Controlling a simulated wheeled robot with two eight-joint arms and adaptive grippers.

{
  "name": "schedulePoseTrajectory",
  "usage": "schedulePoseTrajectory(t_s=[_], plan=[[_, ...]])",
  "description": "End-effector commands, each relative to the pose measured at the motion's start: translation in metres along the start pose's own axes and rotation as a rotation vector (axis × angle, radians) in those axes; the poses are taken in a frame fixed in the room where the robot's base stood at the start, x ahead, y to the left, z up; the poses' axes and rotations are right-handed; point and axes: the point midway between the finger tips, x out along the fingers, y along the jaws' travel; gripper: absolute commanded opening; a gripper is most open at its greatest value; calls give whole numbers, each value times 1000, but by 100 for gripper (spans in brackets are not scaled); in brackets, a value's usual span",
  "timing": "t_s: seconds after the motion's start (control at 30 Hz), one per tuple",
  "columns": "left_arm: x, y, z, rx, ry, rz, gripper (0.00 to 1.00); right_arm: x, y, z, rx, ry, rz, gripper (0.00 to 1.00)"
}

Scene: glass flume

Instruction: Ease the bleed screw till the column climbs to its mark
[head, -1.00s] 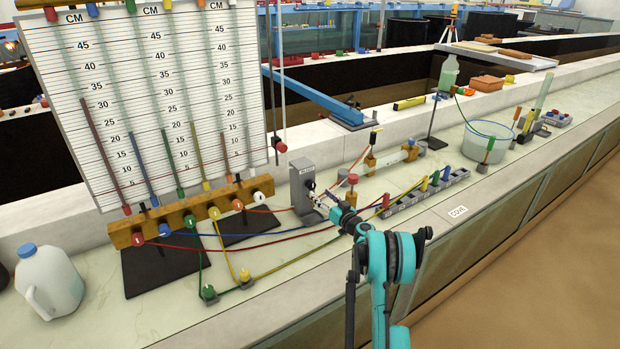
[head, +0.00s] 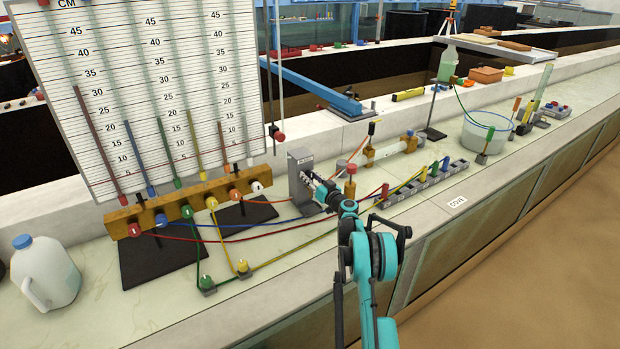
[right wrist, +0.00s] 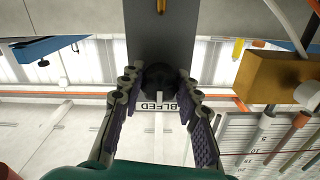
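The grey block (head: 300,160) labelled BLEED stands right of the manometer board. Its dark round bleed screw knob (right wrist: 163,82) faces my right gripper. In the right wrist view the fingers of my right gripper (right wrist: 160,90) lie on either side of the knob and appear to touch it. In the head view this gripper (head: 322,188) reaches the block's front. The white board (head: 140,75) carries a CM scale and several slanted coloured columns; the red column (head: 98,145) stands highest, near 30. I cannot make out a target mark. My left gripper is out of view.
A wooden manifold (head: 150,215) with coloured taps stands below the board. Coloured tubes cross the counter, past a green tap (head: 205,281) and a yellow tap (head: 242,267). A red-topped post (head: 350,183) stands close right of my gripper. A jug (head: 48,268) stands far left.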

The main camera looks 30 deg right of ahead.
Motion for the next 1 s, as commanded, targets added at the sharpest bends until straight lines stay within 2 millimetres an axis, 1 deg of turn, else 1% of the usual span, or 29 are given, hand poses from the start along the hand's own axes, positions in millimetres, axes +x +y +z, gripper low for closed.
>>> schedulePoseTrajectory(t_s=[0.03, 0.07, 0.27, 0.5, 0.6, 0.9, 0.93, 0.97, 1.0], plan=[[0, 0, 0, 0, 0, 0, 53, 0, 0, 0, 0, 0, 0, 11], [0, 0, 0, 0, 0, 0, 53, 0, 0, 0, 0, 0, 0, 3], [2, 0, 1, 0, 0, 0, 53, 0, 0, 0, -27, 0, 0, 3], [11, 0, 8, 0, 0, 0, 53, 0, 1, 1, -255, 0, 0, 3], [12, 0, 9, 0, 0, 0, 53, 0, 0, 0, -315, 0, 0, 3], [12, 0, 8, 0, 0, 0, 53, 0, 0, -1, -333, 0, 0, 3], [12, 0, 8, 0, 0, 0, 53, 0, 0, -1, -333, 0, 0, 34], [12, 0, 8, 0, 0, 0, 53, 0, 0, -1, -333, 0, 0, 42], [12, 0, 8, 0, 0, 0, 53, 0, 0, -1, -333, 0, 0, 53]])
